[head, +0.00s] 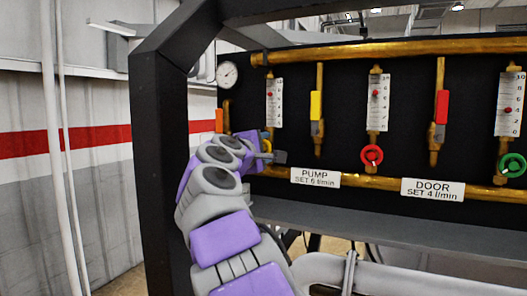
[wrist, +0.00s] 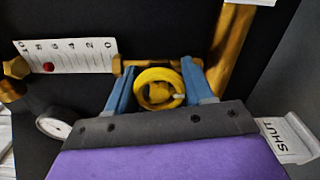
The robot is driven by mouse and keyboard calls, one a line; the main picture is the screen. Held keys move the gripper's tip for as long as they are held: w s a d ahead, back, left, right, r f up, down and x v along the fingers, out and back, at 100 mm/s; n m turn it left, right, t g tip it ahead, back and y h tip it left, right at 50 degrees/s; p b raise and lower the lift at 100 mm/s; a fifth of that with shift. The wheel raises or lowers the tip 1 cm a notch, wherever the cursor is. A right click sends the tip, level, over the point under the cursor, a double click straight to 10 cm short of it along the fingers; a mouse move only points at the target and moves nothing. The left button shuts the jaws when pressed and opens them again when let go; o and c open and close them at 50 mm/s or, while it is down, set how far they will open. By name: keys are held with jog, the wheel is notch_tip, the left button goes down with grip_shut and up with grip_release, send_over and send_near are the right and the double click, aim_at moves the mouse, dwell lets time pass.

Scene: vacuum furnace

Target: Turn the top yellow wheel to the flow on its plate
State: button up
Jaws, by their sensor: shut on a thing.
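The yellow wheel (wrist: 158,88) sits between the two blue fingers of my gripper (wrist: 160,72) in the wrist view, one finger on each side of its rim. My gripper is shut on it. In the head view my gripper (head: 270,154) covers most of the wheel, and only a bit of yellow shows. Its flow gauge (head: 275,108) stands above it. In the wrist view the gauge (wrist: 80,56) lies sideways, and its red float (wrist: 48,67) is between 8 and 6. A plate (head: 315,177) reads PUMP, SET 6 l/min; my arm hides the panel to its left.
A yellow lever (head: 317,105), a red wheel (head: 372,155), a red lever (head: 441,107) and a green wheel (head: 512,165) line the panel to the right. A DOOR plate (head: 432,189) reads SET 4 l/min. A black frame post (head: 163,170) stands close left of my arm.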

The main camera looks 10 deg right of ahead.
jog(key=m, duration=0.1)
jog(key=m+b, duration=0.1)
jog(key=m, duration=0.1)
jog(key=m+b, duration=0.1)
jog(key=m, duration=0.1)
jog(key=shift+d+f, duration=0.1)
jog(key=shift+f, duration=0.25)
dwell(0.4)
jog(key=o, duration=0.7)
jog(key=shift+o, duration=0.2)
jog(key=shift+r, duration=0.2)
jog(key=b+v, duration=0.1)
jog(key=v, duration=1.6)
jog(key=shift+a+b, duration=0.3)
jog(key=shift+b, duration=0.05)
